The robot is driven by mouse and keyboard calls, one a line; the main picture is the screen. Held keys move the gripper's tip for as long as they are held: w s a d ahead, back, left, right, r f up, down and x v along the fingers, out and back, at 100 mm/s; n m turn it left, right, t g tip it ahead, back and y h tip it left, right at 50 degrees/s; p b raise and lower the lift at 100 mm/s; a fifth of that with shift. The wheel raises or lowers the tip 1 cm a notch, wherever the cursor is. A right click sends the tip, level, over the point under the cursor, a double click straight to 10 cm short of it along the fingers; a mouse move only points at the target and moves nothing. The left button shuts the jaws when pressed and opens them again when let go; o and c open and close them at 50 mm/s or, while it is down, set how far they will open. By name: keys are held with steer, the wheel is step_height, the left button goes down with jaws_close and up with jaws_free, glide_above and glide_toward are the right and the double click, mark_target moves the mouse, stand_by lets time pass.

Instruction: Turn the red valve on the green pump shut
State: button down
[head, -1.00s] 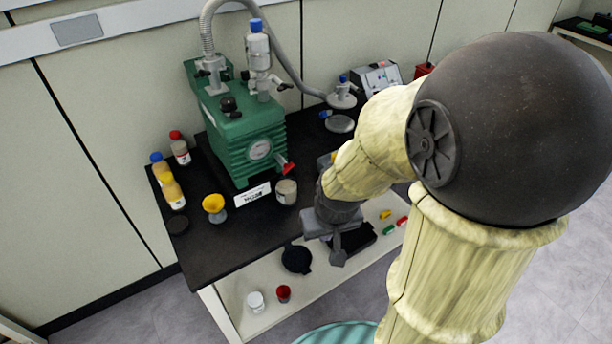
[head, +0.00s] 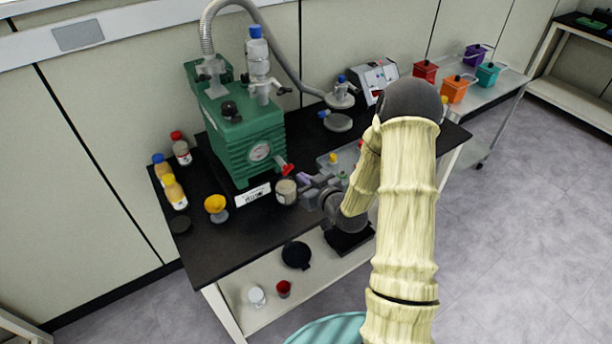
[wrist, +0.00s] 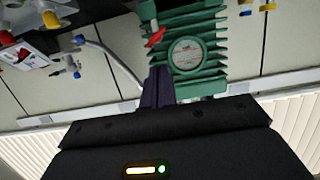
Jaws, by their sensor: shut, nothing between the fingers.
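The green pump (head: 243,143) stands on the black table, with a round gauge on its front. The red valve (head: 286,169) sticks out at the pump's lower front right corner. In the wrist view the red valve (wrist: 156,37) shows beside the gauge of the pump (wrist: 202,32), and the picture is upside down. My gripper (head: 301,178) is shut and empty, with its fingers just in front of and to the right of the valve. In the wrist view my dark purple fingers (wrist: 158,85) lie together and point toward the valve, with a gap that I cannot measure.
A small jar (head: 286,192) stands close to my fingers. A yellow funnel (head: 215,205) and bottles (head: 175,193) stand on the left. A grey hose (head: 281,68) runs behind. The table's front left is fairly clear.

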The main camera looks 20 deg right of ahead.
mark_target(289, 169)
steer(key=shift+d+r+t, duration=0.1)
steer(key=shift+r+t, duration=0.05)
steer(key=shift+t, duration=0.15)
steer(key=shift+b+x, duration=0.85)
steer(key=shift+x, duration=4.15)
steer(key=shift+d+f+b, duration=0.15)
steer(key=shift+f+b, duration=0.15)
steer(key=shift+b, duration=0.1)
